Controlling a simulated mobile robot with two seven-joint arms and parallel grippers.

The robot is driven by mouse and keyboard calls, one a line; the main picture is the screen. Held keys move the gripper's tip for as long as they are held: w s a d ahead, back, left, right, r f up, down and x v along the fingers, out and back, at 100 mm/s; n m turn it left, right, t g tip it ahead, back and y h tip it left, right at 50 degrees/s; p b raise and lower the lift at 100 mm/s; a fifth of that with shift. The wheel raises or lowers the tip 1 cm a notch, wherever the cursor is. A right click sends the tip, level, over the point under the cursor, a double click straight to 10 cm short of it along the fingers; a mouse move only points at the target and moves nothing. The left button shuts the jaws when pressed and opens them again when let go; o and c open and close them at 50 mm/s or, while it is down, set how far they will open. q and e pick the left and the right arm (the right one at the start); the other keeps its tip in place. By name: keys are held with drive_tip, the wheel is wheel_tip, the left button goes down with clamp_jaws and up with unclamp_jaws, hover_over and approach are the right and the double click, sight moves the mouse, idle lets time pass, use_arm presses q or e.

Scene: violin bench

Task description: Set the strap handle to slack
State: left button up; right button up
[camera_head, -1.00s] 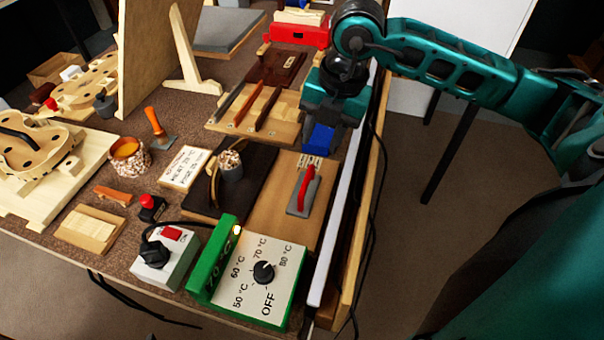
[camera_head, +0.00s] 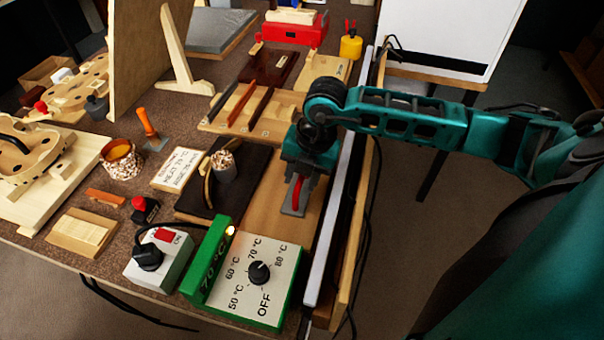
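A red handle (camera_head: 298,194) on a flat grey base (camera_head: 291,212) lies on a light wooden board (camera_head: 270,225); I take it to be the strap handle, though no readable slack marking shows. My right gripper (camera_head: 301,178) points down at the handle's far end, and the arm hides that end. Its fingers are too covered to show whether they grip the handle or are open around it. My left gripper is not in view.
A green-framed temperature box (camera_head: 264,290) with a black dial stands in front of the board. A dark board (camera_head: 199,203) with a speckled post (camera_head: 223,170) is at its left. A wooden rack (camera_head: 225,118) lies behind; a white rail (camera_head: 325,250) runs along the right.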

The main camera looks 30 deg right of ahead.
clamp_jaws()
idle(0.3)
drive_tip(key=shift+w, duration=0.1)
